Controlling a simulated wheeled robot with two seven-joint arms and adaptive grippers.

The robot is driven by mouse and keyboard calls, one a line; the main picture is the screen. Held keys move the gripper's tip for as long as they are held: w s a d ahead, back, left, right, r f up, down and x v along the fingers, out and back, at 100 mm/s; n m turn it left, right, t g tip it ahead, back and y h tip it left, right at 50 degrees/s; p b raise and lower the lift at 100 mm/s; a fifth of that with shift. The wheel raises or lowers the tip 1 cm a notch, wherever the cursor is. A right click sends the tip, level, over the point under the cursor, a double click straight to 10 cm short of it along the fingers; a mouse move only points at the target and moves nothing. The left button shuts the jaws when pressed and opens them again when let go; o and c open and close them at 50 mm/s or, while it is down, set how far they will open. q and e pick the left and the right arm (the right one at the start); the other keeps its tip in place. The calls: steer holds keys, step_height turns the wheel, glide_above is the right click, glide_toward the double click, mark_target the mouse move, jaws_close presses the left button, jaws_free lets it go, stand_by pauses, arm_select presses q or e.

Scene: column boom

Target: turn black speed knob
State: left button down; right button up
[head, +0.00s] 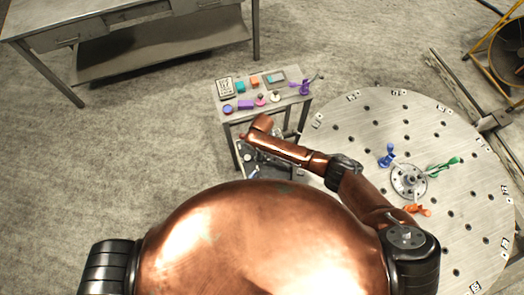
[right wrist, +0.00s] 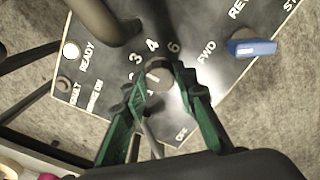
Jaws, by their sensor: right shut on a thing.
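The black speed knob (right wrist: 158,84), with a pale pointer line on top, sits on a dark control panel (right wrist: 210,82) in the right wrist view. White numbers, among them 3, 4 and 6, surround it. My right gripper (right wrist: 161,79) has its green fingers on either side of the knob, shut on it. The fingers cover part of the dial markings. In the head view my right arm reaches to the front of a small table, and the knob cannot be made out there. My left gripper is not in view.
A blue switch handle (right wrist: 252,47) is right of the knob near FWD and REV; a READY lamp (right wrist: 71,50) is at left. A small table (head: 238,119) holds several coloured items. A round perforated table (head: 360,120) stands at right, a workbench (head: 100,18) at upper left.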

steer(key=m+p, duration=0.2)
steer(key=m, duration=0.2)
steer(key=shift+s+m+p, duration=0.1)
steer(key=shift+m+p, duration=0.2)
steer(key=shift+p, duration=0.1)
steer(key=shift+m+p, duration=0.85)
steer(key=shift+m, duration=1.05)
steer(key=o, duration=1.2)
steer(key=shift+c, duration=0.2)
step_height(320, 180, up, 12)
